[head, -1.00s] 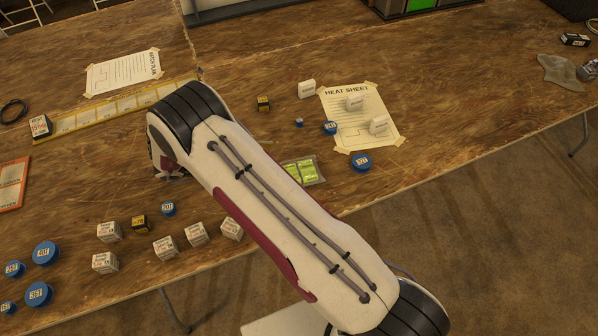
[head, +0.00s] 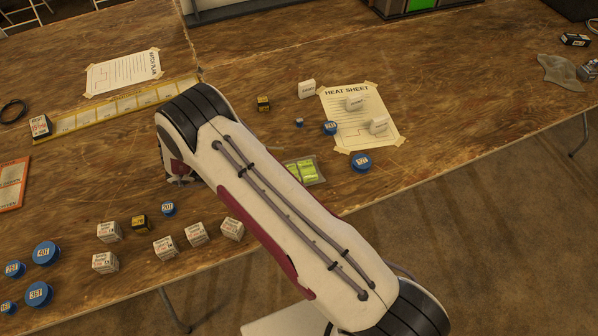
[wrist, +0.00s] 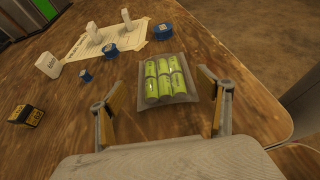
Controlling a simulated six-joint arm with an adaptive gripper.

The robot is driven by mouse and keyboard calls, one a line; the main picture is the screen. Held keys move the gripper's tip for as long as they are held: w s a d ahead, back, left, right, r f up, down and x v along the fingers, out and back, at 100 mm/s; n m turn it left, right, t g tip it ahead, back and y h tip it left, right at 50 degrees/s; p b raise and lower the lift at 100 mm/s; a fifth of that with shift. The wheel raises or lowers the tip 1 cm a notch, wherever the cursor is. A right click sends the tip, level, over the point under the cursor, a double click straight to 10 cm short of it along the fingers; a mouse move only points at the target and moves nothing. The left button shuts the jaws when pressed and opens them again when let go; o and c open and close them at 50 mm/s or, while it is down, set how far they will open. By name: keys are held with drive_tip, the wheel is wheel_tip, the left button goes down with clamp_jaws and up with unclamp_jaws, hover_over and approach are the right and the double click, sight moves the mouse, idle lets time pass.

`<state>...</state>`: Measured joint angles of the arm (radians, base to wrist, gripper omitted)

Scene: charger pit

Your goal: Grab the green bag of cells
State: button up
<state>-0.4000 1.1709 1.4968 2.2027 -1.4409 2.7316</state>
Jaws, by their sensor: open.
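The green bag of cells (wrist: 165,80) lies flat on the wooden table, a clear pouch with several green cells in it. In the wrist view it is ahead of my gripper (wrist: 160,106), roughly centred between the two open fingers, and nothing is held. In the head view the bag (head: 304,170) shows just right of my arm, which hides part of it. My fingers are hidden in the head view.
A blue spool (head: 361,162) lies right of the bag near the table edge. A yellow-black box (wrist: 26,116) stands left of my fingers. White boxes (head: 197,233) stand along the front edge.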

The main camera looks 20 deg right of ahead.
sight(292, 172)
idle(0.3)
drive_tip(key=shift+s+f+x, duration=0.1)
drive_tip(key=shift+f+x, duration=0.1)
drive_tip(key=shift+x, duration=0.75)
drive_tip(key=shift+s+f+x, duration=0.15)
drive_tip(key=shift+x, duration=0.85)
drive_tip(key=shift+d+f, duration=0.25)
drive_tip(key=shift+d, duration=0.15)
drive_tip(key=c, duration=1.5)
